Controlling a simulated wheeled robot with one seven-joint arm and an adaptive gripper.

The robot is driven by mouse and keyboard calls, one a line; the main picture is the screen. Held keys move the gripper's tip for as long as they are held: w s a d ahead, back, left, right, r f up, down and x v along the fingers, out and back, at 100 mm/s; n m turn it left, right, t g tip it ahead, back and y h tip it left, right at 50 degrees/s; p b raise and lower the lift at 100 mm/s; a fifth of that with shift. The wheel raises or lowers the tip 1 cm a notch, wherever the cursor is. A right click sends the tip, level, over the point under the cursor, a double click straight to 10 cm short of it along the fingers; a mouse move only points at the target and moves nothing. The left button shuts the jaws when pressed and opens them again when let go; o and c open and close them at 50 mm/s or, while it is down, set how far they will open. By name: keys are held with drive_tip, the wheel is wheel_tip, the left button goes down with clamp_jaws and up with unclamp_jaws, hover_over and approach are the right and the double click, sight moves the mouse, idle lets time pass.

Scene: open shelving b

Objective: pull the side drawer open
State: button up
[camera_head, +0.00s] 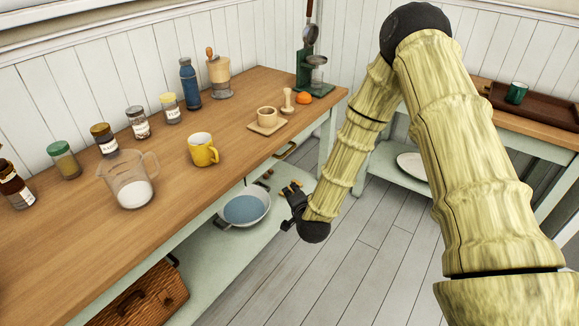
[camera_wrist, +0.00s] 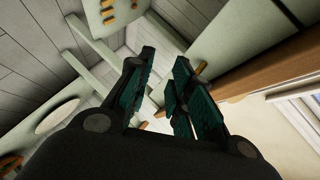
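The side drawer sits under the far end of the wooden counter, and its brass handle (camera_head: 286,150) shows just below the counter edge. The drawer front is pale green and looks flush, though little of it shows. In the wrist view the handle (camera_wrist: 201,69) is a small brass piece just beyond the right fingertip. My gripper (camera_head: 290,208) is in front of the counter, lower than the handle and apart from it. In the wrist view its two dark fingers (camera_wrist: 165,57) stand apart with nothing held between them.
The counter (camera_head: 235,120) carries jars, a measuring jug (camera_head: 130,182), a yellow mug (camera_head: 203,150) and a wooden cup. A plate (camera_head: 412,163) lies on the right-hand shelf. Floor before the counter is clear.

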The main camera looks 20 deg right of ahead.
sight(289, 152)
drive_tip(key=w+d+r+m+t, duration=0.1)
drive_tip(key=w, duration=0.4)
drive_tip(key=w+d+r+m+h+b, duration=0.1)
drive_tip(key=w, duration=0.5)
drive_tip(key=w+d+r+m+t+b, duration=0.1)
drive_tip(key=w+d, duration=0.1)
drive_tip(key=w, duration=0.4)
drive_tip(key=shift+w+r+m+t, duration=0.1)
drive_tip(key=shift+r+m+t, duration=0.2)
drive_tip(key=shift+r+m, duration=0.1)
clamp_jaws()
